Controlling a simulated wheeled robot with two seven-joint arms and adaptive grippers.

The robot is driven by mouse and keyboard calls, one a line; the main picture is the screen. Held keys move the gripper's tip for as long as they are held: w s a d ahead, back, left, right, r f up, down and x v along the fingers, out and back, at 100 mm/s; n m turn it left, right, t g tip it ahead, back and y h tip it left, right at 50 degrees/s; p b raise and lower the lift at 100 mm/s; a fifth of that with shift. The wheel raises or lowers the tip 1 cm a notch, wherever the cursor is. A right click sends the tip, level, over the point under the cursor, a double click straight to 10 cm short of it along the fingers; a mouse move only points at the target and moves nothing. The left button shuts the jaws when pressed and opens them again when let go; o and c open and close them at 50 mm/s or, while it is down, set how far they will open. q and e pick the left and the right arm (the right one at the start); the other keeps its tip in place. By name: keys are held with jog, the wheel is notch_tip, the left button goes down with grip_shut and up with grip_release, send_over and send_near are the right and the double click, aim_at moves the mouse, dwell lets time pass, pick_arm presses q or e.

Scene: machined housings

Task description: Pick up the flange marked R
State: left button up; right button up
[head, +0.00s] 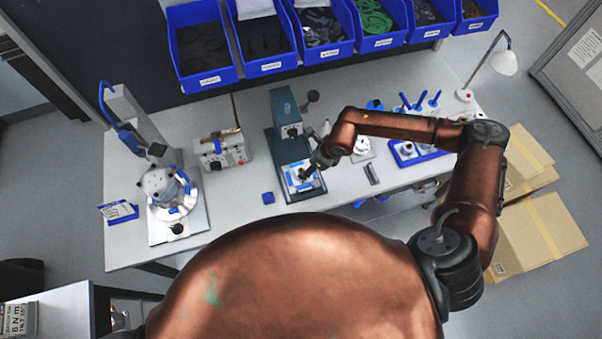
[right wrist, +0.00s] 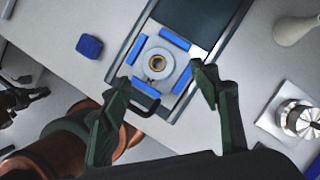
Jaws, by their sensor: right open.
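A round grey flange (right wrist: 154,70) with a brass-coloured centre sits in a fixture with blue pads (right wrist: 167,37), seen in the right wrist view. I cannot read any R on it. In the head view the fixture (head: 291,187) is on the base of the green press, and my arm partly covers it. My right gripper (head: 313,169) is above the fixture's right side. In the right wrist view its open, empty fingers (right wrist: 162,76) frame the flange from either side. A dark gripper, seemingly my left one (right wrist: 22,97), shows at the left edge of that view; its jaws are unclear.
The press column (head: 287,112) rises behind the fixture. A small blue block (head: 268,198) lies to its left. A metal round part on a plate (right wrist: 300,118) is to the right. A lamp (head: 503,62) and blue bins (head: 270,45) stand farther back.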

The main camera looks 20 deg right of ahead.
aim_at(300, 170)
jog(key=x, duration=0.1)
jog(key=p+x, duration=0.1)
jog(key=x, duration=0.1)
jog(key=p+x, duration=0.1)
jog(key=x, duration=0.1)
jog(key=shift+w+a, duration=0.15)
jog(key=shift+a, duration=0.2)
jog(key=shift+w+a+f, duration=0.1)
jog(key=shift+f, duration=0.4)
grip_shut()
